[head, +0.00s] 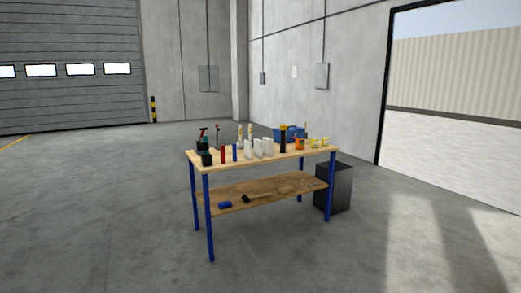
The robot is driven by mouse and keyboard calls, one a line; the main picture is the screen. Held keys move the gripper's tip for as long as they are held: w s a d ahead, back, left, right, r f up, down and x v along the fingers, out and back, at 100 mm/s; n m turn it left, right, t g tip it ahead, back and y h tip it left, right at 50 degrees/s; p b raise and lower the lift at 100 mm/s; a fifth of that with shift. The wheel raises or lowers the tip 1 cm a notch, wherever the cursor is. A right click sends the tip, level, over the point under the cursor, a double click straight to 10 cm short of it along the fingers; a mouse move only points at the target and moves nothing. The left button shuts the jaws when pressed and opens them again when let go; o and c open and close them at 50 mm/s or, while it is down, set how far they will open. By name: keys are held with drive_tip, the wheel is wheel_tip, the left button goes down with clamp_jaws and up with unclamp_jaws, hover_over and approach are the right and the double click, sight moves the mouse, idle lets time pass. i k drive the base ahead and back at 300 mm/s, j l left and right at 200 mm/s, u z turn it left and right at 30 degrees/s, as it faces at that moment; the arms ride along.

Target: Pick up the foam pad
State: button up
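A workbench (318,154) with a wooden top and blue legs stands mid-room, some distance away. Its top holds many small items. I cannot tell for certain which of them is the foam pad. A small blue object (225,205) lies at the left of the lower shelf (262,186); it is too small to identify. Several white upright pieces (258,149) stand near the middle of the top. My gripper is not in view.
A dark bin (334,187) stands against the bench's right end. A blue box (291,133) sits at the back of the top. A dark-headed tool (246,198) lies on the lower shelf. The concrete floor (110,220) before and left of the bench is clear.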

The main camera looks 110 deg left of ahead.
sight(258, 144)
drive_tip(key=u, duration=0.5)
drive_tip(key=j+u, duration=0.4)
drive_tip(key=i+j+u, duration=0.15)
drive_tip(key=j+u, duration=0.3)
drive_tip(key=i+j+u, duration=0.15)
drive_tip(key=j+u, duration=0.25)
drive_tip(key=i+j+u, duration=0.25)
drive_tip(key=u, duration=0.15)
drive_tip(key=i+j+u, duration=0.6)
drive_tip(key=u, duration=0.15)
drive_tip(key=i+u, duration=0.55)
drive_tip(key=i, duration=1.7)
drive_tip(key=i+l+u, duration=0.35)
drive_tip(key=i+l, duration=0.4)
drive_tip(key=l+u, duration=0.2)
drive_tip(key=l, duration=0.25)
